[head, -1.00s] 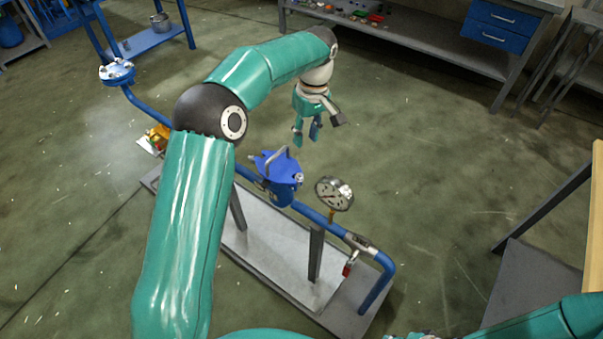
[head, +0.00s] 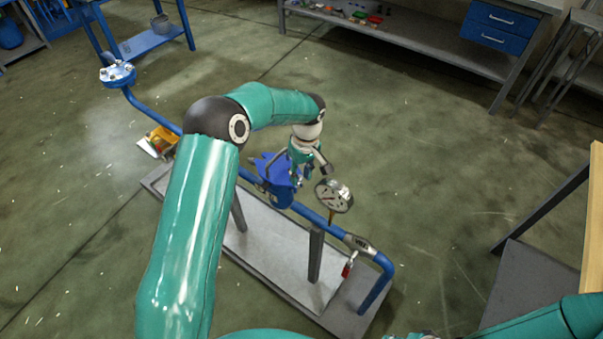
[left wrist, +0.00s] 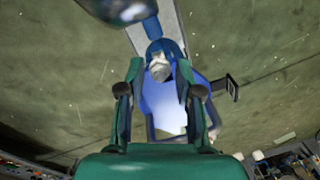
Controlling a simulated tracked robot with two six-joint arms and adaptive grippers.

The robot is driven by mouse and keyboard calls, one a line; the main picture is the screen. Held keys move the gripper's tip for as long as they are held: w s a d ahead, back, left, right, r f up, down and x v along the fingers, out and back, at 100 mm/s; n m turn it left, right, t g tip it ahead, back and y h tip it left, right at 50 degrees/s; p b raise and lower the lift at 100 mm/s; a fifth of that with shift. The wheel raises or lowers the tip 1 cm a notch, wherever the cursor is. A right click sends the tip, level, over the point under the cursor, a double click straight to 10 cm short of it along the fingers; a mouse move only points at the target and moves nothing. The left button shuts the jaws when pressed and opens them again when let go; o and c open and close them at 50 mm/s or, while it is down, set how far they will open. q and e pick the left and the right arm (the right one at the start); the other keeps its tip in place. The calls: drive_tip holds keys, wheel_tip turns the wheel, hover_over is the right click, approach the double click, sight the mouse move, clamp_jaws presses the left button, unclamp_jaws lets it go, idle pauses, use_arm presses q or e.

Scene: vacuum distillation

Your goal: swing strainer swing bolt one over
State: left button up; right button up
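The blue strainer (head: 266,168) sits in the blue pipe run, its blue lid partly hidden by my gripper in the head view. In the left wrist view its bright blue lid (left wrist: 163,105) lies beyond and between my fingers. A pale grey faceted piece (left wrist: 160,67), perhaps the swing bolt's nut, shows at the lid's edge, between the fingertips in the picture. My left gripper (head: 301,178) points down at the strainer's right side. Its two fingers (left wrist: 160,75) stand apart with a gap between them. I cannot tell whether they touch anything. My right gripper is not visible.
A pressure gauge (head: 333,196) rises from the pipe close to my left gripper's right. A red tag or lock (head: 348,268) hangs near the pipe's bend. A yellow part (head: 160,139) is at the far left of the skid (head: 283,262).

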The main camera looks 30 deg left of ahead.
use_arm(q)
clamp_jaws()
drive_tip(key=a+h, duration=0.2)
drive_tip(key=h, duration=0.1)
drive_tip(key=shift+w+a+r+g, duration=0.1)
drive_tip(key=shift+w+r+g, duration=0.1)
drive_tip(key=shift+g, duration=0.1)
unclamp_jaws()
drive_tip(key=v, duration=1.1)
drive_tip(key=shift+a+r, duration=0.3)
